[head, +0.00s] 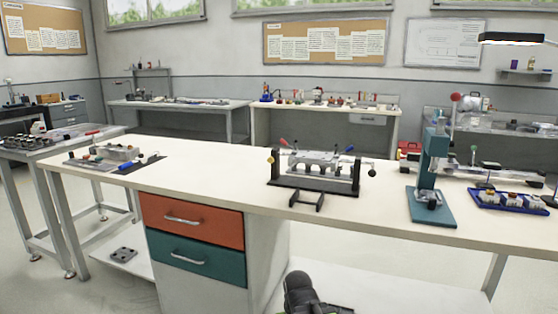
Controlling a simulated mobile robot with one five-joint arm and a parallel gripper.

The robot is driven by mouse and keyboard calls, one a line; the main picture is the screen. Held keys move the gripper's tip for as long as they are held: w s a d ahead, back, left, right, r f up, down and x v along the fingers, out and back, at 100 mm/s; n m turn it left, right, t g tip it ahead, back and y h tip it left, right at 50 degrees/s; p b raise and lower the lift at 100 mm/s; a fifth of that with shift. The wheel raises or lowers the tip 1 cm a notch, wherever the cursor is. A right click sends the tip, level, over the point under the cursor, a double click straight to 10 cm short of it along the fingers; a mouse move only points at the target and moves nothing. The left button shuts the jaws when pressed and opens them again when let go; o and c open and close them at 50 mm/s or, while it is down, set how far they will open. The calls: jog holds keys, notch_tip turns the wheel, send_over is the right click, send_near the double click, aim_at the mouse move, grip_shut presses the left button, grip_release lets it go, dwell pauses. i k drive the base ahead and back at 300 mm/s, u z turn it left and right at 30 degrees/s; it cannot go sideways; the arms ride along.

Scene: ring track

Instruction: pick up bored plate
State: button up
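A small dark grey plate (123,255) with what look like holes in it lies flat on the white lower shelf, under the left end of the long workbench. It best matches the bored plate, though it is small in view. A dark part of my arm (300,290) shows at the bottom middle, below the bench top and well to the right of the plate. Its fingertips cannot be made out, so whether my gripper is open or holds anything is not shown.
The white workbench (210,168) spans the view, with an orange drawer (190,208) and teal drawer (200,268) between the plate and my arm. A black fixture (315,187) and teal press (432,190) stand on top. Table legs flank the plate's shelf. Floor shows at lower left.

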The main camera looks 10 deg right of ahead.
aim_at(305, 156)
jog(key=u, duration=0.35)
jog(key=k, duration=0.2)
jog(key=u, duration=2.45)
jog(key=k, duration=1.2)
jog(key=z, duration=1.7)
jog(key=i, duration=1.95)
jog(key=u, duration=0.3)
